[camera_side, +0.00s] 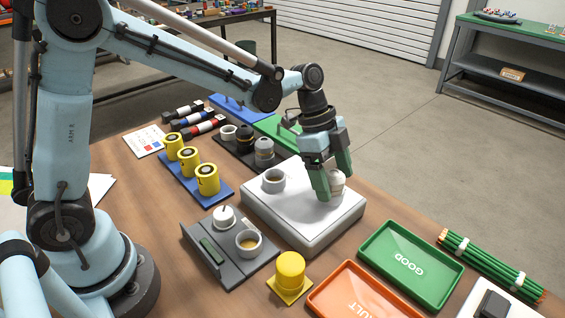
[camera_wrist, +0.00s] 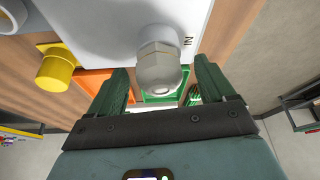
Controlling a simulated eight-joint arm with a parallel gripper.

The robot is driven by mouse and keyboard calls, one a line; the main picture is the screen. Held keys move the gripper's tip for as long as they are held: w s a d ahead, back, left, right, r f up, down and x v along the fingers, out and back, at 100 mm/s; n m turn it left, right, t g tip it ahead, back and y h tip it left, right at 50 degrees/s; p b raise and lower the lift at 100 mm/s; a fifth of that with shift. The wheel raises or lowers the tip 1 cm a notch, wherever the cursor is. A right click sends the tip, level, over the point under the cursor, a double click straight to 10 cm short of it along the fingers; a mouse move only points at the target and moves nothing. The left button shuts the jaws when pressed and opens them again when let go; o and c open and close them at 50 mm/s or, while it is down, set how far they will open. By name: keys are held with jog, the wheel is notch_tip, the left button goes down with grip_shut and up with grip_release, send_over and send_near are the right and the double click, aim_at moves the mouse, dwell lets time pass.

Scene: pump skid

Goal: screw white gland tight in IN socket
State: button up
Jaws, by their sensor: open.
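The white gland (camera_side: 337,184) stands upright on the right part of the white box (camera_side: 277,211). In the wrist view the gland (camera_wrist: 158,68) shows a faceted nut and a rounded end with a hole, beside the "IN" label (camera_wrist: 188,42) on the box. The socket under it is hidden, so I cannot tell how deep the gland sits. My gripper (camera_side: 335,182) points down over the gland with green fingers on either side. In the wrist view my gripper (camera_wrist: 160,70) is open, with gaps between both fingers and the gland.
A grey ring-shaped port (camera_side: 273,181) stands on the box's left part. A grey fixture (camera_side: 215,262) with a white piece and a cup is in front left. A yellow cap (camera_side: 291,270), green GOOD tray (camera_side: 410,264) and orange tray (camera_side: 365,292) lie in front. Yellow cylinders (camera_side: 207,180) stand at left.

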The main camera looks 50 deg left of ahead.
jog(key=n, duration=0.2)
jog(key=n+t, duration=0.1)
jog(key=n, duration=0.1)
jog(key=shift+t+y, duration=0.3)
jog(key=shift+n+t+y, duration=0.3)
jog(key=shift+n+y, duration=0.1)
jog(key=shift+n, duration=0.95)
jog(key=shift+n+t+y, duration=0.3)
jog(key=shift+n+y, duration=0.1)
jog(key=shift+n, duration=0.95)
jog(key=c, duration=1.1)
jog(key=m+h, duration=0.1)
jog(key=m, duration=0.2)
jog(key=shift+m+g, duration=0.3)
jog(key=shift+g, duration=0.1)
jog(key=m+g, duration=0.1)
jog(key=m, duration=0.2)
jog(key=m+g+h, duration=0.1)
jog(key=m, duration=0.1)
jog(key=shift+m, duration=0.4)
jog(key=o, duration=1.1)
